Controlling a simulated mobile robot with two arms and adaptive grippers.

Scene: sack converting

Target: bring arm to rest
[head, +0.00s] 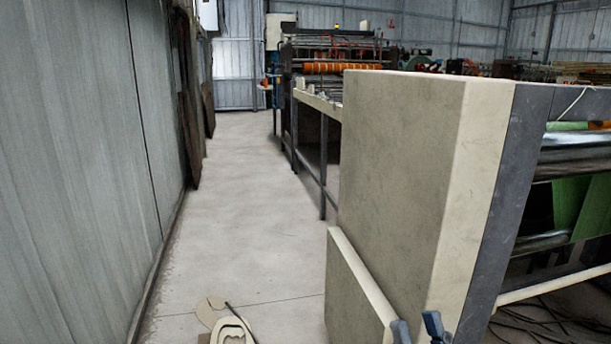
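My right gripper (417,328) shows at the bottom edge of the head view, right of centre. Only its two blue-grey fingertips are in the picture. They stand apart with a gap between them, and I see nothing held there. They appear in front of the lower part of a large beige machine housing (400,170); I cannot tell how close they are to it. The rest of the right arm is out of the picture. My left gripper is not in view.
A long frame (322,160) and a machine with orange rollers (335,68) stand farther back. Cables (545,325) lie at lower right.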

